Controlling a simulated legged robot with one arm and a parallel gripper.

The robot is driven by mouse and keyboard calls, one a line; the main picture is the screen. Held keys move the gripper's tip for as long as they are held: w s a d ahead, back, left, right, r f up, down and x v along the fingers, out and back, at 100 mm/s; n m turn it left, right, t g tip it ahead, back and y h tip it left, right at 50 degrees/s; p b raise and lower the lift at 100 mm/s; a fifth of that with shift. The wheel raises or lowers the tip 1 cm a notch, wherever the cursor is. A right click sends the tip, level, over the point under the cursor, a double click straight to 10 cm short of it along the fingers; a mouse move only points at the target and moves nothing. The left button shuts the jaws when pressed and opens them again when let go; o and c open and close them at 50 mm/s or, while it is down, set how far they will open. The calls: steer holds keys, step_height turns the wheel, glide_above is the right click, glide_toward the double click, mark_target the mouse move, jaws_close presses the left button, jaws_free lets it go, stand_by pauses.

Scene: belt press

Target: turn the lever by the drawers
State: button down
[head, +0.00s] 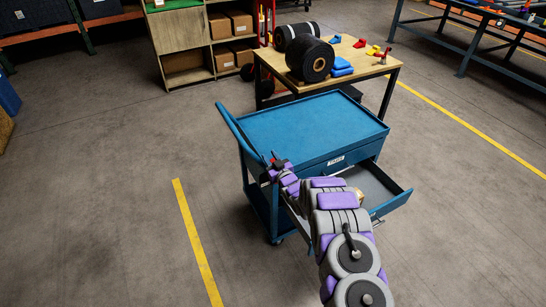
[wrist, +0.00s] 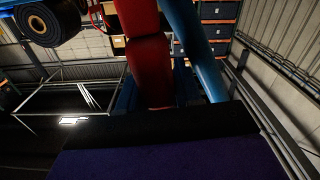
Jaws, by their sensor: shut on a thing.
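A red lever (wrist: 150,70) fills the top middle of the wrist view and runs down to the dark edge of my gripper. My gripper (head: 277,163) is at the left side of the blue tool cart (head: 310,125), just below its push handle, and is shut on the lever. The jaw contact itself is hidden. The cart's drawer (head: 400,200) stands pulled out at the right, partly behind my purple and grey arm. A small pale thing (head: 359,194) shows by the drawer, mostly hidden by my arm.
The cart's blue handle (head: 238,130) rises close to my gripper; a blue bar (wrist: 200,45) also shows beside the lever. A wooden table (head: 350,65) with black rolls (head: 310,60) and small coloured parts stands behind. Floor to the left is clear.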

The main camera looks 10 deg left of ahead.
steer(key=c, duration=0.8)
jaws_free()
steer(key=shift+c, duration=0.2)
